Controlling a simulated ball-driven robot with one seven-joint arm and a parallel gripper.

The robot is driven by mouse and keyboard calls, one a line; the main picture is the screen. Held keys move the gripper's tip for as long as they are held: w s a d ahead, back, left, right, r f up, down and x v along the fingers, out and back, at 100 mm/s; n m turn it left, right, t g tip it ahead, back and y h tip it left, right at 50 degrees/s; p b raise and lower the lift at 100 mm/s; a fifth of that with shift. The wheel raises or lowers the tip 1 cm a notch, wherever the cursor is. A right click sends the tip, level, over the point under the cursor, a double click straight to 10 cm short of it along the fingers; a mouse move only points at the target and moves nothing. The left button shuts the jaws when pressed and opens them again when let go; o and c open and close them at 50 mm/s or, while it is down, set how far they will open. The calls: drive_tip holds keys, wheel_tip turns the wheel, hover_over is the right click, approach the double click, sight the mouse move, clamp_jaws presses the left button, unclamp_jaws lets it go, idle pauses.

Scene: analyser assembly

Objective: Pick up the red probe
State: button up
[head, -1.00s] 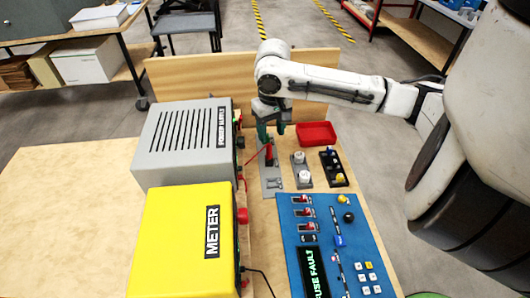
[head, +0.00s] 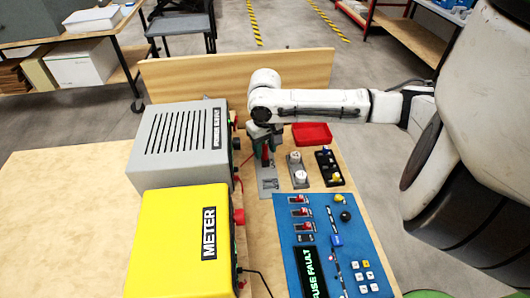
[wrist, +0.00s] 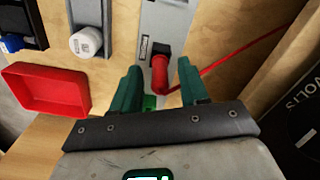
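The red probe (wrist: 159,72) stands at the end of a grey plate (wrist: 168,22) in the wrist view, with a red cable running from it to the right. In the head view the probe (head: 265,155) shows beneath my gripper. My gripper (wrist: 160,85) has its two green fingers apart, one on each side of the probe, with a gap visible on both sides. A small green part shows between the fingers, below the probe. In the head view my gripper (head: 264,143) points down, and its fingertips partly hide the probe.
A red tray (head: 312,134) lies right of my gripper. Plates with a white knob (head: 300,176) and a black connector block (head: 328,166) stand nearby. The grey power supply (head: 180,140) and yellow meter (head: 182,240) stand left. A blue panel (head: 325,240) lies in front. A wooden board (head: 190,80) rises behind.

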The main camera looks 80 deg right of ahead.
clamp_jaws()
drive_tip(key=shift+r, duration=0.15)
idle(0.4)
drive_tip(key=shift+r, duration=1.2)
drive_tip(key=s+a+r, duration=0.1)
drive_tip(key=s+r, duration=0.9)
drive_tip(key=s, duration=0.4)
drive_tip(key=shift+a+r+b, duration=0.15)
drive_tip(key=shift+a+b, duration=0.05)
drive_tip(key=shift+b, duration=0.2)
